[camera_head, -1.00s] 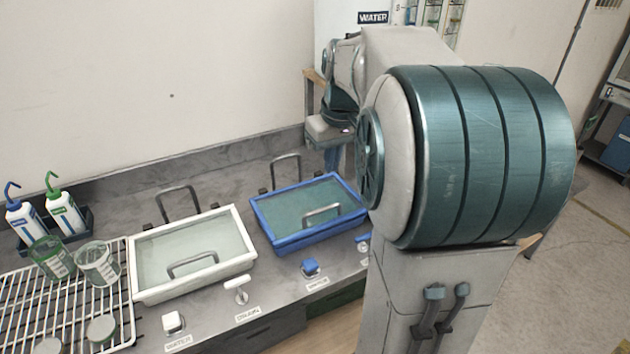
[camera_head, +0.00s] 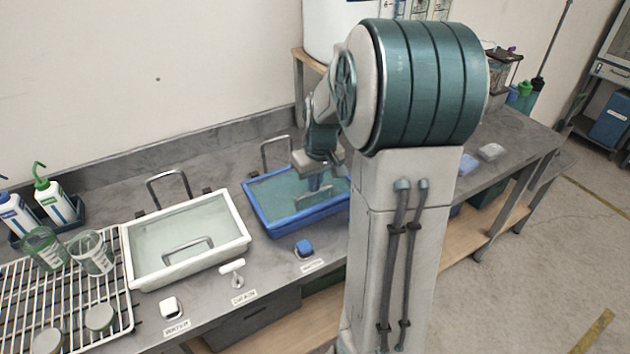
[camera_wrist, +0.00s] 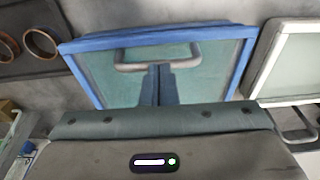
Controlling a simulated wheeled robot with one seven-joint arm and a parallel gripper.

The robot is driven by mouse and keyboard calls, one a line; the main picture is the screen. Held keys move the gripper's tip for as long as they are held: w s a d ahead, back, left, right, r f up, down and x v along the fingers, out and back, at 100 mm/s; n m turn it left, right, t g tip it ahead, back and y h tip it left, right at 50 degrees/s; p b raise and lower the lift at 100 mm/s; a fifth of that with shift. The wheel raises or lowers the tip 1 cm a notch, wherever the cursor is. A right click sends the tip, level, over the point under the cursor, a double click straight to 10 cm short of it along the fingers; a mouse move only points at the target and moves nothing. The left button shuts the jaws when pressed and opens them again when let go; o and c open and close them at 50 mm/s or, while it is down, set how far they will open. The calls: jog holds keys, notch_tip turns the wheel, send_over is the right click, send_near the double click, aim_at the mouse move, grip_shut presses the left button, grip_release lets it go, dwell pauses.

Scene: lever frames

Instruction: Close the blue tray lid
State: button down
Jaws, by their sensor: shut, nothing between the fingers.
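The blue tray (camera_head: 290,224) sits on the grey bench in the head view, right of a white tray. Its blue-framed lid (camera_head: 272,194) with a teal clear panel lies over it, flat or nearly so; I cannot tell whether a small gap is left. A grey handle (camera_wrist: 128,67) stands on the panel near the front side. My gripper (camera_head: 314,186) points down over the panel, fingers together and empty. In the wrist view its fingertips (camera_wrist: 158,66) overlap the handle bar; I cannot tell whether they touch it. My arm hides the tray's right end.
The white tray (camera_head: 190,240) has a similar lid and handle. Upright grey loops (camera_head: 277,152) stand behind both trays. A blue knob (camera_head: 304,248) and a white tap (camera_head: 233,268) are along the bench front. A wire rack (camera_head: 70,290) with jars is at left.

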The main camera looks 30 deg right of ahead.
jog(key=shift+f, duration=0.2)
jog(key=shift+s+f+b, duration=0.15)
jog(key=shift+f+b, duration=0.75)
jog(key=shift+f, duration=0.05)
jog(key=shift+s+a+f, duration=0.1)
jog(key=shift+s+f, duration=0.15)
jog(key=shift+s, duration=0.1)
notch_tip(320, 180, up, 6)
jog(key=p, duration=0.3)
notch_tip(320, 180, up, 9)
jog(key=b, duration=0.1)
send_over(314, 206)
jog(key=s, duration=0.3)
jog(key=shift+w+d, duration=0.2)
jog(key=shift+d, duration=0.15)
